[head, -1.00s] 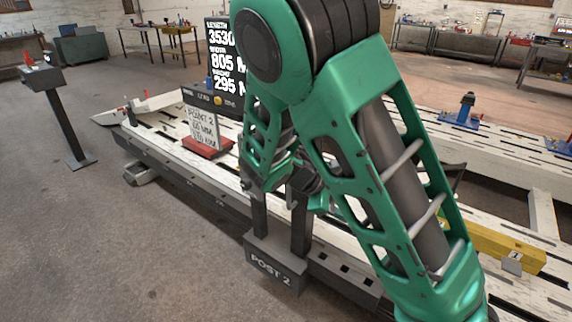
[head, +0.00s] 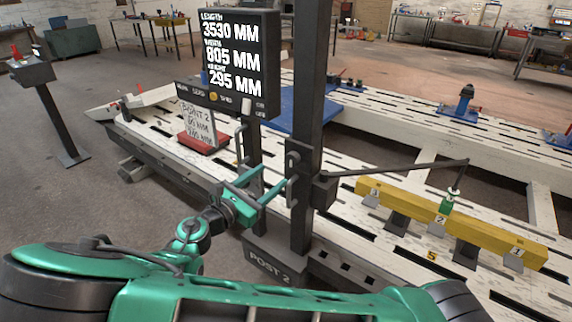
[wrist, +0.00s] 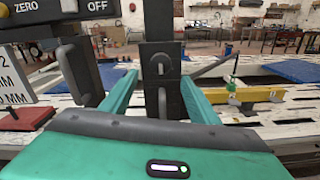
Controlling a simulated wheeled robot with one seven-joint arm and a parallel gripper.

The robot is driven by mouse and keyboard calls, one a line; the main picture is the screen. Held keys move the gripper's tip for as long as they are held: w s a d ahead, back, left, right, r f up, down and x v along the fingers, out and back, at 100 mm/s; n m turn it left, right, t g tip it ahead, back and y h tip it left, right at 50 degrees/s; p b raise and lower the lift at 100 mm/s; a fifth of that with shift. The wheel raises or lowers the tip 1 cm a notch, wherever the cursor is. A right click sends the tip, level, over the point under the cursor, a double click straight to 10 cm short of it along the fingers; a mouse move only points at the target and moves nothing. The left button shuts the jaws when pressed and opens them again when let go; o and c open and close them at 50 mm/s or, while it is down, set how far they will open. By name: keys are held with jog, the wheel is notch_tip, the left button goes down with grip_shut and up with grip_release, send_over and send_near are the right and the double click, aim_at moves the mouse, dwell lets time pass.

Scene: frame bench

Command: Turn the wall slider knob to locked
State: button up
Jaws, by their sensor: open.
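A dark slider block (head: 299,158) sits on the tall dark post (head: 307,90) in the head view. A small grey upright handle on it, likely the knob (wrist: 162,103), shows in the wrist view. I see no lock marking, so I cannot tell its setting. My gripper (head: 274,176) is open and empty, its green fingers pointing at the post. In the wrist view the block (wrist: 161,62) and handle appear between the two fingers (wrist: 160,78). I cannot tell how far off they are, and no contact shows.
A display (head: 240,50) stands on a nearby post, with another handle (wrist: 72,65) below it. A thin arm (head: 400,168) runs right from the slider to a green-tipped pointer (head: 447,203) above a yellow beam (head: 480,232). A red block (head: 203,140) and sign lie left.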

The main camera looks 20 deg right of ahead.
aim_at(291, 161)
jog(key=x, duration=0.9)
jog(key=shift+w+d, duration=0.15)
jog(key=shift+d, duration=0.05)
jog(key=shift+c, duration=0.5)
jog(key=c, duration=0.9)
jog(key=shift+d, duration=0.1)
jog(key=shift+c, duration=0.2)
